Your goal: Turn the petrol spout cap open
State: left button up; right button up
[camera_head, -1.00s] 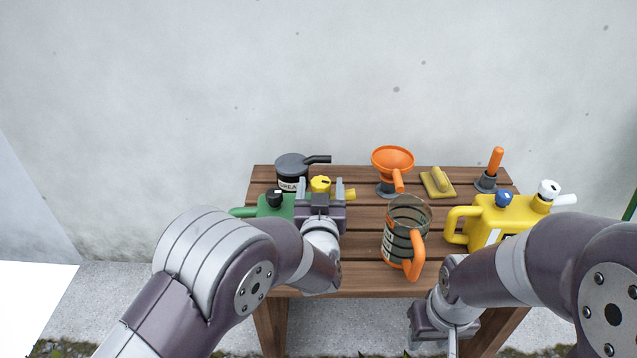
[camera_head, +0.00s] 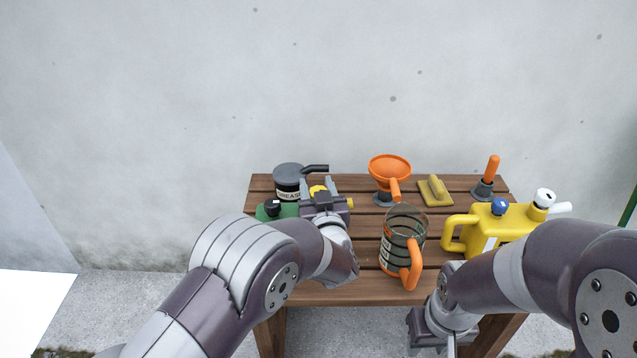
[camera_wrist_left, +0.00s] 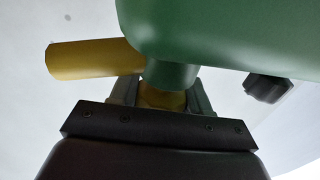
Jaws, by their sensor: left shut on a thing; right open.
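A green petrol can (camera_head: 290,210) stands at the left of the bench, mostly hidden behind my left arm. Its yellow spout cap (camera_head: 317,190) sits between the fingers of my left gripper (camera_head: 318,186), which is shut on it. In the left wrist view, the yellow cap (camera_wrist_left: 162,98) shows between both fingers, below the green can (camera_wrist_left: 225,35). The yellow spout (camera_wrist_left: 95,59) points left there; its tip (camera_head: 349,203) shows right of the gripper in the head view. My right gripper (camera_head: 430,340) is open and empty in front of the bench.
A grease tin (camera_head: 289,180) stands close behind the green can. A glass jug with an orange handle (camera_head: 411,268) stands mid-bench. An orange funnel (camera_head: 390,170), a yellow brush (camera_head: 435,190), an orange-handled tool (camera_head: 492,170) and a yellow can (camera_head: 485,225) are further right.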

pick_arm(q)
jog(key=n+y, duration=0.1)
jog(key=n+y+p, duration=0.1)
jog(key=y, duration=0.1)
jog(key=shift+a+r+g, duration=0.1)
jog(key=shift+r+g, duration=0.1)
jog(key=shift+g, duration=0.2)
jog(key=shift+s+a+f+y, duration=0.1)
jog(key=shift+f+y, duration=0.1)
jog(key=shift+y, duration=0.1)
pick_arm(e)
notch_tip(320, 180, up, 2)
jog(key=shift+r, duration=0.1)
pick_arm(q)
jog(key=o, duration=1)
